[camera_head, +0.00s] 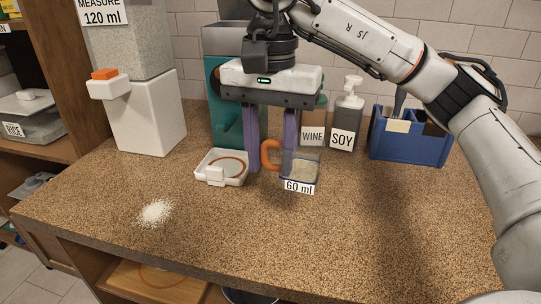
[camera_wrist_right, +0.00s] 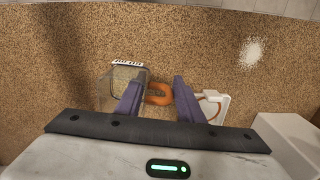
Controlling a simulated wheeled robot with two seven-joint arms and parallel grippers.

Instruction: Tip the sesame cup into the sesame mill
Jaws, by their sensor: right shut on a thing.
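The sesame cup (camera_head: 300,170) is a small clear cup with an orange handle, a "60 ml" label and pale grains inside. It also shows in the right wrist view (camera_wrist_right: 112,90). My right gripper (camera_head: 272,150) points down behind the cup, its two purple fingers shut on the orange handle (camera_wrist_right: 160,93). The cup looks upright; I cannot tell whether it touches the counter. A teal and grey machine (camera_head: 216,112) stands behind my gripper, partly hidden by it; no label shows, so I cannot tell whether it is the sesame mill. My left gripper is out of view.
A white tray with an orange ring (camera_head: 205,178) lies left of the cup. A white dispenser (camera_head: 150,125) stands back left. WINE (camera_head: 312,132) and SOY (camera_head: 345,120) containers and a blue caddy (camera_head: 405,150) stand behind. White grains (camera_head: 155,212) lie spilled front left. The front counter is otherwise clear.

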